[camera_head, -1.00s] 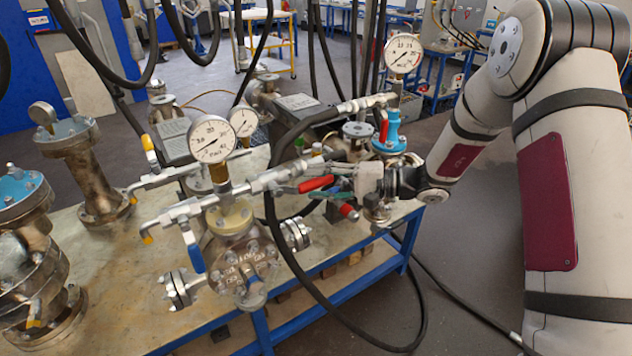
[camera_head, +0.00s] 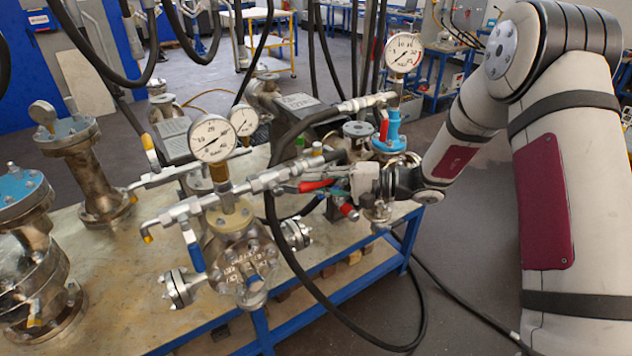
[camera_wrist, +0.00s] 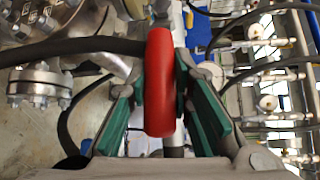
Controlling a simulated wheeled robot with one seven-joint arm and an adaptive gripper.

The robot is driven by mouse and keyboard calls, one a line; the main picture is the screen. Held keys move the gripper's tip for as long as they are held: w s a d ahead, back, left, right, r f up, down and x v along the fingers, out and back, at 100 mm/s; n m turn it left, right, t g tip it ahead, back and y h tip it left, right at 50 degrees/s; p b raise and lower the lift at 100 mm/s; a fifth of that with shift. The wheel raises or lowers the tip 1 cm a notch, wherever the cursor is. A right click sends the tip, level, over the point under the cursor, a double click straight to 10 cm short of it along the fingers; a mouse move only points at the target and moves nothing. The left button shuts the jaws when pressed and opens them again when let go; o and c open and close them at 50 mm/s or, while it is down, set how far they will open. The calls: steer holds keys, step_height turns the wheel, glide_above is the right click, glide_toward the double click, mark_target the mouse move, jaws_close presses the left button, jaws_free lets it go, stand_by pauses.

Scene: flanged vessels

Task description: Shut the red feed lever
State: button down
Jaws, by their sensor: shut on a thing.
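The red feed lever (camera_head: 316,185) sits on the silver pipework to the right of the front vessel (camera_head: 242,262). In the wrist view the red lever (camera_wrist: 160,82) stands upright in the picture, between the green-padded fingers of my gripper (camera_wrist: 166,105). My gripper also shows in the head view (camera_head: 335,186), reaching in from the right. Its fingers are closed around the lever's red grip. The lever's pivot is hidden in the wrist view.
A black hose (camera_head: 277,215) hangs close beside the lever and loops below the table edge. Pressure gauges (camera_head: 211,138) rise above the pipework. A blue fitting with a red handle (camera_head: 391,135) stands behind my gripper. Other vessels (camera_head: 90,165) stand at left.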

steer(key=s+a+f+m+t+y+b, duration=0.1)
steer(key=s+a+f+m+t, duration=0.1)
steer(key=m+t, duration=0.6)
steer(key=s+a+f+m+t+y+b, duration=0.1)
steer(key=s+a+f+m+t, duration=0.2)
steer(key=m, duration=1.2)
steer(key=shift+a+f+t+y+b, duration=0.3)
steer(key=shift+a+f+t, duration=0.8)
steer(key=shift+f+t, duration=1.15)
steer(key=shift+r+m+t, duration=0.3)
steer(key=shift+r+t, duration=0.05)
steer(key=shift+r, duration=0.05)
steer(key=c, duration=1.4)
jaws_free()
steer(key=shift+r, duration=0.1)
steer(key=v, duration=1.2)
steer(key=shift+a, duration=0.1)
